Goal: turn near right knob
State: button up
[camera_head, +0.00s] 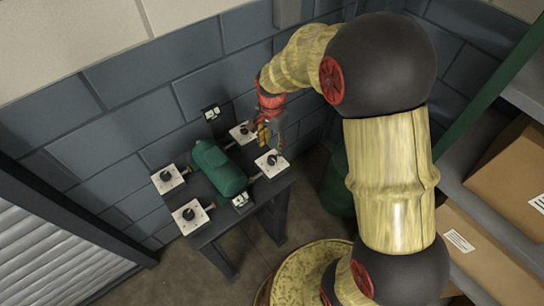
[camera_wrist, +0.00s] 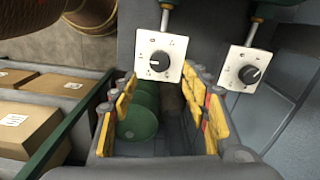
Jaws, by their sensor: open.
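The near right knob (camera_head: 272,160) is a black dial on a white square plate at the near right corner of the dark table. In the wrist view the same knob (camera_wrist: 159,61) faces me, just beyond the fingertips. My gripper (camera_head: 269,138) is above the right end of the table, open and empty. In the wrist view its yellow-padded fingers (camera_wrist: 160,98) stand wide apart, with the knob plate ahead of the gap. No contact with the knob shows. The far right knob (camera_wrist: 249,74) is beside it, towards the wall, and also shows in the head view (camera_head: 244,130).
A green rounded casing (camera_head: 220,168) lies mid-table. Two more knobs, the far left (camera_head: 166,177) and near left (camera_head: 189,214), sit at the left end. A block wall (camera_head: 130,95) runs behind. A green barrel (camera_wrist: 138,120) and a shelf with boxes (camera_head: 505,190) stand right of the table.

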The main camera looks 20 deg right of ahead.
aim_at(272, 158)
jog(key=shift+f+b, duration=0.65)
jog(key=shift+f, duration=3.25)
jog(key=shift+c, duration=1.2)
jog(key=c, duration=0.9)
